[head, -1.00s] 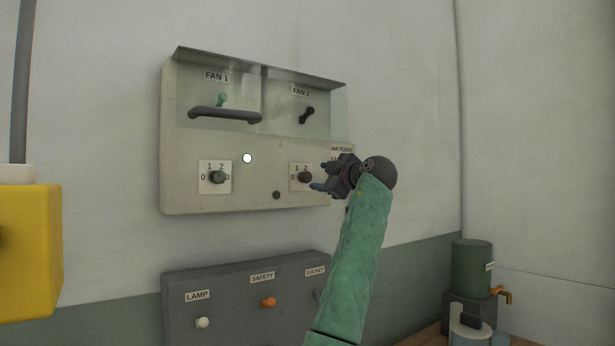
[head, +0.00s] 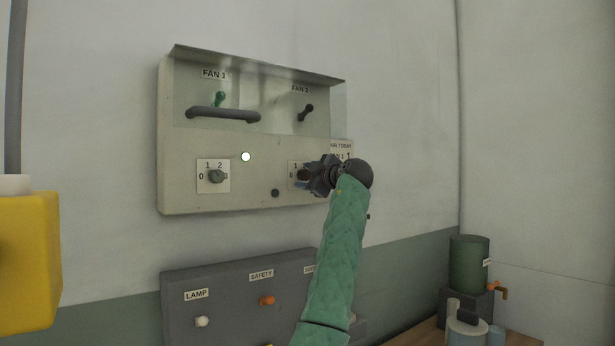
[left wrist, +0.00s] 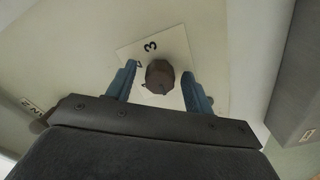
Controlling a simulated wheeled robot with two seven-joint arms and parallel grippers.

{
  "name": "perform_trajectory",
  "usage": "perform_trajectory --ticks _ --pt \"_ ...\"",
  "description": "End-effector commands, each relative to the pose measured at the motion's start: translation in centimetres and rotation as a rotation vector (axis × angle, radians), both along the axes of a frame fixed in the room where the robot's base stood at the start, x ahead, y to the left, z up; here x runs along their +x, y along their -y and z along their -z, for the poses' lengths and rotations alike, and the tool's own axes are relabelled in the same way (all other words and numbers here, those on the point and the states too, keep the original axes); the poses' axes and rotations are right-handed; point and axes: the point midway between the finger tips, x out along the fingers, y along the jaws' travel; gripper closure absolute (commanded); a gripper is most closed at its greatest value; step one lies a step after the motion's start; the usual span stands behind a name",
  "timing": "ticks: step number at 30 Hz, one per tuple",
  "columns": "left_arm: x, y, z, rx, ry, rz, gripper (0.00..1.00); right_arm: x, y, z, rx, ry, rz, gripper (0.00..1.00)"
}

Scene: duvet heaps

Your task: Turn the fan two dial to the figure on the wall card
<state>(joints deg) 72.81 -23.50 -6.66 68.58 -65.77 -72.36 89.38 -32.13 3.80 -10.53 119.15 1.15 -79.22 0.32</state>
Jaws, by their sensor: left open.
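The fan two dial (head: 302,174) is a dark brown knob on a white numbered plate, on the right of the pale control panel. My left gripper (head: 308,178) is at it and partly covers the plate. In the left wrist view the dial (left wrist: 160,77) lies between the open blue fingers of the left gripper (left wrist: 158,84), with small gaps on both sides. A 3 shows on the plate (left wrist: 150,46). The wall card (head: 341,148) is just right of the panel; its FAN 1 line shows a 1, and its lower part is hidden behind my gripper.
The fan one dial (head: 216,176) is on the panel's left. A clear cover with a dark handle (head: 222,114) fronts the upper levers. A grey lower box (head: 230,290) carries lamp and safety knobs. A yellow block (head: 28,260) stands at left.

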Motion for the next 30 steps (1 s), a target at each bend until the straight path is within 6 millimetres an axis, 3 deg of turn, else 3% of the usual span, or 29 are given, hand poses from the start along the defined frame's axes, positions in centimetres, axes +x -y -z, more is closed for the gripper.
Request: perform_trajectory --ticks 1,7,8,17,30 --pt "0.0 0.0 0.0 0.0 0.0 0.0 0.52 0.0 0.0 0.0 0.0 0.0 0.0 0.64" --pt "0.0 0.0 0.0 0.0 0.0 0.0 0.91 0.1 0.0 0.0 0.0 0.0 -0.001 0.64" --pt "0.0 0.0 0.0 0.0 0.0 0.0 0.93 0.1 0.0 0.0 0.0 0.0 -0.001 0.64" --pt "0.0 0.0 0.1 0.028 -0.021 -0.001 0.92 0.1 0.0 -0.1 0.0 -0.001 -0.001 0.64" --pt "0.0 -0.1 0.1 0.279 -0.202 -0.001 0.92 -0.3 -0.1 -2.9 0.003 -0.003 -0.002 0.64"
